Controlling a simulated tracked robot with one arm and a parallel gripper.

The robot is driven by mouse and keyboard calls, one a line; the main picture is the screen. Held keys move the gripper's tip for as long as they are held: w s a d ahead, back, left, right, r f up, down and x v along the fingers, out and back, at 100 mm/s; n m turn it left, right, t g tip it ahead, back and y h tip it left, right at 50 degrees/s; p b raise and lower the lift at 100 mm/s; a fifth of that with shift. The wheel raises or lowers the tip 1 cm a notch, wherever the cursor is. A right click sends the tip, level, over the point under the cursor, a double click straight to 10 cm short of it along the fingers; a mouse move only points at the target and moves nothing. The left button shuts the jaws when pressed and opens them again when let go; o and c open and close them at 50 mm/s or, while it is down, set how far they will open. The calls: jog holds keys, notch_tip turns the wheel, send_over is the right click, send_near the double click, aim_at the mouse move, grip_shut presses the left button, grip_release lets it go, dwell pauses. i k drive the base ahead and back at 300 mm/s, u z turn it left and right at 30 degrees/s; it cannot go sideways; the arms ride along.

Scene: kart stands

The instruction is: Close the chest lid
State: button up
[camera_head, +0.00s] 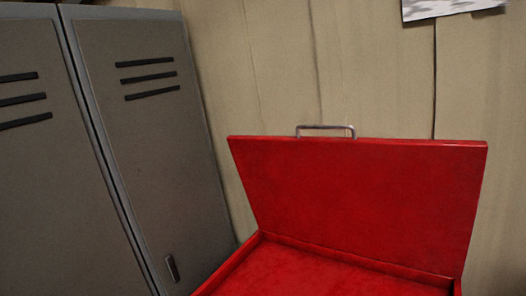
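A red chest (228,267) stands at the lower middle and right, cut off by the bottom edge of the view. Its red lid (360,205) is open and stands raised at the back, leaning a little toward the wall. A metal handle (326,128) sits on the lid's top edge. Part of the chest's red inside floor shows and looks empty there; its front is out of view. My gripper is not in view.
Grey metal lockers (140,150) with black vent slots stand to the left, close beside the chest. A beige panelled wall (270,60) is behind the chest. A paper sheet (450,8) hangs on the wall at the upper right.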

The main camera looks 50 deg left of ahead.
aim_at(413, 203)
jog(key=u, duration=0.15)
jog(key=k, duration=0.35)
jog(key=u, duration=0.1)
jog(key=i, duration=1.3)
jog(key=u, duration=0.5)
jog(key=k, duration=0.75)
jog(key=u, duration=0.3)
jog(key=i, duration=1)
jog(key=u, duration=0.05)
